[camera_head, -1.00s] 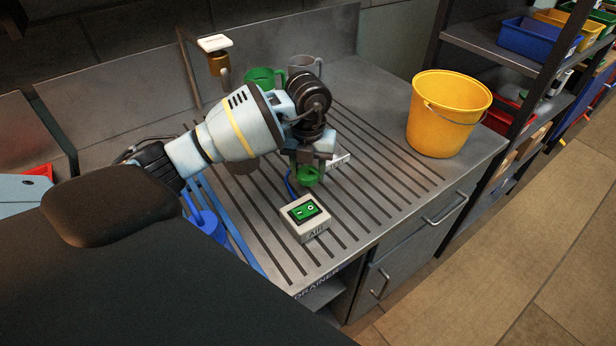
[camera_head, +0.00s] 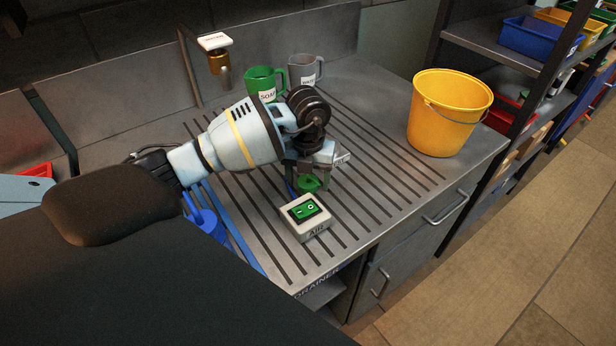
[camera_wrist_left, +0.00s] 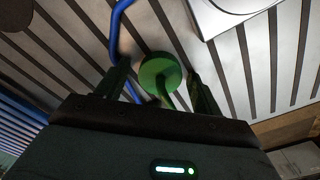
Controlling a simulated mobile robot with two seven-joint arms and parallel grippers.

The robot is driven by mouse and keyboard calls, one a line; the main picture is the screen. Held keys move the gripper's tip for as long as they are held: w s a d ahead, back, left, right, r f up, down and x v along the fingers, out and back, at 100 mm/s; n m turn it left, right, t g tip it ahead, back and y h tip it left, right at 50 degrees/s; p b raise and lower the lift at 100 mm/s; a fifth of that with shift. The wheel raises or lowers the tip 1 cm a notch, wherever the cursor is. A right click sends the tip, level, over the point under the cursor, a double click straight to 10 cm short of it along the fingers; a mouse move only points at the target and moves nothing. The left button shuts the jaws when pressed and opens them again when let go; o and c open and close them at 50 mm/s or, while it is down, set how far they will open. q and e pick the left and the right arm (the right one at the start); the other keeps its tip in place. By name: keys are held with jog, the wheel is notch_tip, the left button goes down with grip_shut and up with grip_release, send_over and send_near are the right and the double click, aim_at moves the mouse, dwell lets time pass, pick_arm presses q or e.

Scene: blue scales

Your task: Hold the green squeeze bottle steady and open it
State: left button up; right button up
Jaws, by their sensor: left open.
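A round green piece (camera_head: 309,185), which looks like part of the green squeeze bottle, shows below my left gripper (camera_head: 309,176) in the head view. In the left wrist view, a round green top with a thin stem (camera_wrist_left: 160,74) lies between the two dark, spread fingers. A gap shows on each side of it. I cannot tell how far down the fingers reach around it. The bottle's body is hidden. My right gripper is not in view.
A grey AIR switch box (camera_head: 305,222) stands in front on the ribbed drainer (camera_head: 390,175). A blue hose (camera_wrist_left: 117,40) runs beside the green top. Green (camera_head: 264,80) and grey (camera_head: 304,68) mugs stand behind, and a yellow bucket (camera_head: 446,120) stands right.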

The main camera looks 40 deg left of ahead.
pick_arm(q)
notch_tip(320, 180, up, 12)
jog(key=shift+r+p, duration=0.15)
jog(key=shift+p, duration=0.15)
dwell(0.3)
